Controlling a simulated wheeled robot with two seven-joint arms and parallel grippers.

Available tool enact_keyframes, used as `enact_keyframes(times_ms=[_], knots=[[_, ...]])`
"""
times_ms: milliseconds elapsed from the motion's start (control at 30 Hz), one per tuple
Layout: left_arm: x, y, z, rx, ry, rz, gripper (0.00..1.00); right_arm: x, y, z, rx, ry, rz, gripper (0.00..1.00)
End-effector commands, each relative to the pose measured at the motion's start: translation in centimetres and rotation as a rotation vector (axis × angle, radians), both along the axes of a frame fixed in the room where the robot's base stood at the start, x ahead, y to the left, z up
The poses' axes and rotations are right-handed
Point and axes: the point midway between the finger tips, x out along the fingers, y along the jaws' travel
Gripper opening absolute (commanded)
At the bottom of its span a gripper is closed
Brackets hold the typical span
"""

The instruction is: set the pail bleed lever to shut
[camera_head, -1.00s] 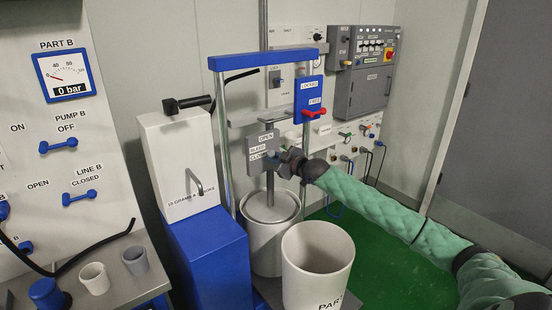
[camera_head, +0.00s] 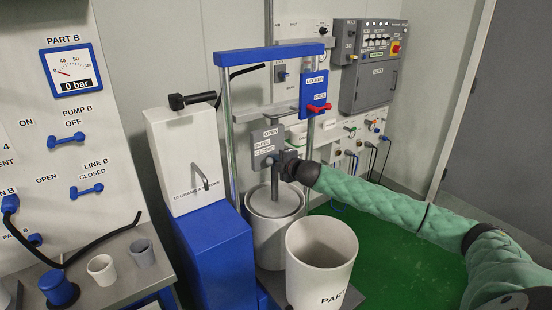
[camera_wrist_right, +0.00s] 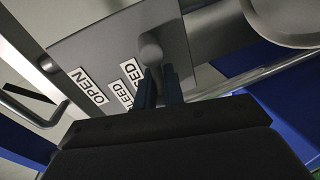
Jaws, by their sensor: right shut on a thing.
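The pail bleed plate (camera_head: 262,143) is a grey panel on the pail press, with OPEN, BLEED and CLOSED labels stacked from top to bottom. My right gripper (camera_head: 279,161) is at its lower right edge, near the CLOSED label, and hides the lever in the head view. In the right wrist view, the grey rounded lever (camera_wrist_right: 152,52) is between the dark fingers of my right gripper (camera_wrist_right: 159,85), which are shut on it. The lever's end is beside the CLOSED label (camera_wrist_right: 131,70). My left gripper is not in view.
A blue-topped press frame (camera_head: 270,54) surrounds the plate, above the white pail (camera_head: 267,230). An open white bucket (camera_head: 321,262) stands in front. A blue and white metering unit (camera_head: 186,165) is at left. Green floor (camera_head: 385,240) is clear at right.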

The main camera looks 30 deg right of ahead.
Motion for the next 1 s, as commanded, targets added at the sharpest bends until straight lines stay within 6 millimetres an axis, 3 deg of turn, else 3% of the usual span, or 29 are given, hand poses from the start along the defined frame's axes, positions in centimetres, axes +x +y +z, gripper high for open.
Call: enact_keyframes(times_ms=[400,833,867,900,1000], knots=[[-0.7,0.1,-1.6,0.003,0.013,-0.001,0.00,-0.1,0.3,-0.7,-0.120,-0.008,0.004,0.00],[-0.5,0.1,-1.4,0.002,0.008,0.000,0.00,-0.1,0.3,-0.7,-0.126,-0.008,0.004,0.00],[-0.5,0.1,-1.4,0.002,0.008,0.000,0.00,-0.1,0.3,-0.7,-0.126,-0.008,0.004,0.16],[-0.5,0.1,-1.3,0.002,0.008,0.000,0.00,-0.1,0.3,-0.7,-0.126,-0.008,0.004,0.24],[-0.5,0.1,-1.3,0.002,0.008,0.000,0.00,-0.1,0.3,-0.7,-0.126,-0.009,0.004,0.25]])
